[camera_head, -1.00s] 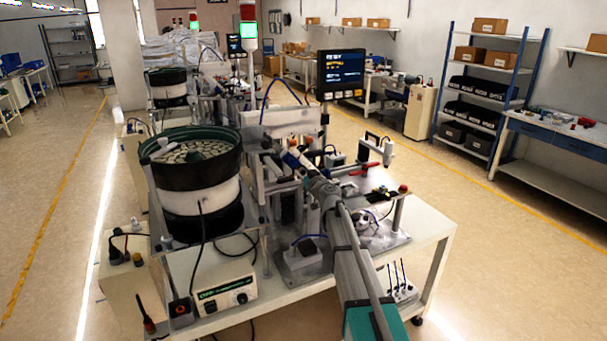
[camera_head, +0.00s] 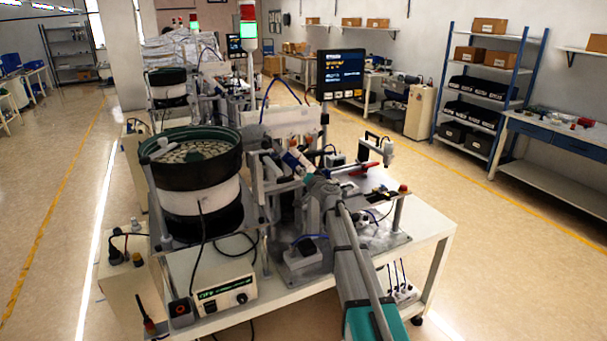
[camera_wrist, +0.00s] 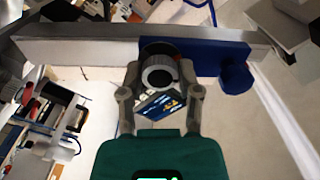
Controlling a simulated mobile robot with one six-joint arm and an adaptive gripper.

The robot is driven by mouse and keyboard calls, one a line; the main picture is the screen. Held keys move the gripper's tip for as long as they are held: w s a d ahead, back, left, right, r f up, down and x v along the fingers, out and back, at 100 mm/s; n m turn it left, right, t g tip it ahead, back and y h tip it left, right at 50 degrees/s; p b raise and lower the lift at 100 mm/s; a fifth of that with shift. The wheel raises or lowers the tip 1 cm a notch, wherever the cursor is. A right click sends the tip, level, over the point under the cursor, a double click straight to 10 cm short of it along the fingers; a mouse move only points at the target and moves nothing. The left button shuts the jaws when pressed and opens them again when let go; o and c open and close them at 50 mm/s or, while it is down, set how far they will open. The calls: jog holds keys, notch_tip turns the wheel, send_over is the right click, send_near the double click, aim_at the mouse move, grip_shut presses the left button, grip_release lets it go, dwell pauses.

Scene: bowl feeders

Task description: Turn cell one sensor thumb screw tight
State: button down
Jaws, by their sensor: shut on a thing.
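In the wrist view my gripper (camera_wrist: 159,76) has its two fingers closed on the sides of a dark round knob with a paler grey ring, which I take to be the thumb screw (camera_wrist: 158,77). The knob sits at the lower edge of a long metal rail (camera_wrist: 85,52). A blue block (camera_wrist: 208,58) is fixed to the rail on the right, with a separate blue knob (camera_wrist: 235,78) below it. In the head view my arm reaches over the near cell. The fingertips and the held knob cannot be made out there.
A bowl feeder (camera_head: 197,190) full of pale parts stands left of my arm. A controller box (camera_head: 228,296) sits on the table's front edge. A display (camera_head: 341,75) stands behind the cell. Fixtures and a red-handled part (camera_head: 365,169) crowd the right; open floor lies beyond.

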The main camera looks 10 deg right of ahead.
jog(key=m, duration=0.6)
jog(key=shift+m, duration=0.3)
dwell(0.4)
jog(key=shift+c, duration=1.5)
grip_release()
jog(key=v, duration=1.2)
